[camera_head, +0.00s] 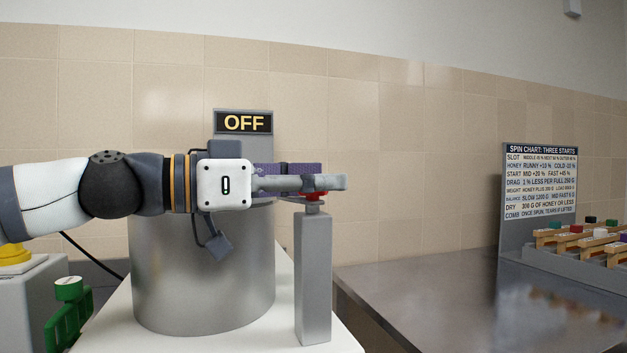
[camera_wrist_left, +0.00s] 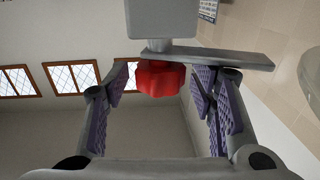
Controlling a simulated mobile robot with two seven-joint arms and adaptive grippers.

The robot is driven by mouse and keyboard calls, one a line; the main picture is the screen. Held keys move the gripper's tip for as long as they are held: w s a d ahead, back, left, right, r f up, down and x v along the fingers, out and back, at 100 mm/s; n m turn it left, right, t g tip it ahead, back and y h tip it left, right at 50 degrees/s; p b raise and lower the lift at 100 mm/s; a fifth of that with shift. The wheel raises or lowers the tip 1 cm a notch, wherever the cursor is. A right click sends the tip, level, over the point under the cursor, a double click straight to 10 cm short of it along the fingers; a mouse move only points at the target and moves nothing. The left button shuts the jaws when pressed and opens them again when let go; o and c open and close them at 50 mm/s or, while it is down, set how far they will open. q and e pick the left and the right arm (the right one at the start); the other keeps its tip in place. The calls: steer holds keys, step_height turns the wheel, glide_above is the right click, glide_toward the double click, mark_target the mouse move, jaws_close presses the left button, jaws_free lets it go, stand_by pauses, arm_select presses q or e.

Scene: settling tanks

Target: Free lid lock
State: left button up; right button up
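A red lobed knob (camera_head: 316,196) sits on top of a grey upright post (camera_head: 313,275), to the right of a metal drum (camera_head: 205,285). In the left wrist view the red knob (camera_wrist_left: 160,78) lies between my left gripper's purple-padded fingers, with a flat grey bar (camera_wrist_left: 215,58) passing behind it. My left gripper (camera_head: 318,180) reaches in level from the left, its fingers at the knob. The arm hides the drum's top. My right gripper is out of view.
A sign reading OFF (camera_head: 244,122) stands behind the drum. At left is a grey box with a yellow button (camera_head: 14,254) and a green part (camera_head: 68,310). At right, a steel counter (camera_head: 430,295) carries a chart board (camera_head: 541,185) and a rack of coloured blocks (camera_head: 590,258).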

arm_select(q)
steer(key=v, duration=1.2)
steer(key=shift+c, duration=0.2)
